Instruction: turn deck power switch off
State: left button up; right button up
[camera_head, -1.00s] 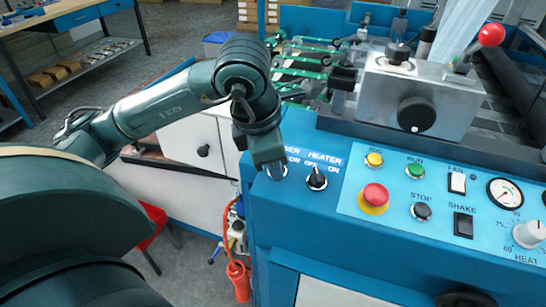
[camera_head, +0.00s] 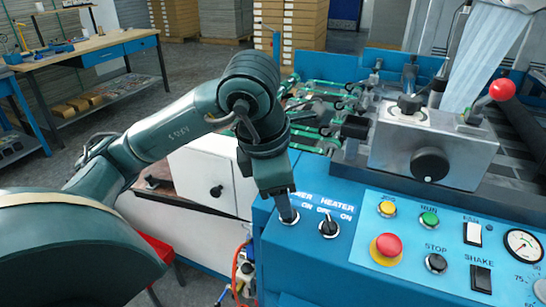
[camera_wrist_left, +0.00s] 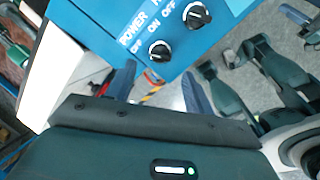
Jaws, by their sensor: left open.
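The power switch (camera_head: 289,217) is a black round knob at the left end of the blue deck panel (camera_head: 330,262), under a partly hidden POWER label. In the left wrist view the knob (camera_wrist_left: 160,51) shows with OFF and ON printed beside it; I cannot tell surely which its pointer faces. My left gripper (camera_head: 286,208) points down at the knob and hides part of it in the head view. In the left wrist view the gripper (camera_wrist_left: 160,86) is open, its fingers apart with the knob ahead between them; contact is not clear. My right gripper is not seen.
The heater knob (camera_head: 329,227) sits close to the right of the power switch. Further right are a red emergency button (camera_head: 387,247), a green run button (camera_head: 429,219) and rocker switches. A metal block with a red-balled lever (camera_head: 501,90) stands behind the panel.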

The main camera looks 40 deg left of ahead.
pick_arm(q)
jog(key=p+v, duration=0.2)
jog(key=v, duration=0.6)
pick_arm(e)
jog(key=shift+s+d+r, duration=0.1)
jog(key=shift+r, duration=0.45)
pick_arm(q)
jog(key=shift+r, duration=0.15)
jog(key=shift+s, duration=0.1)
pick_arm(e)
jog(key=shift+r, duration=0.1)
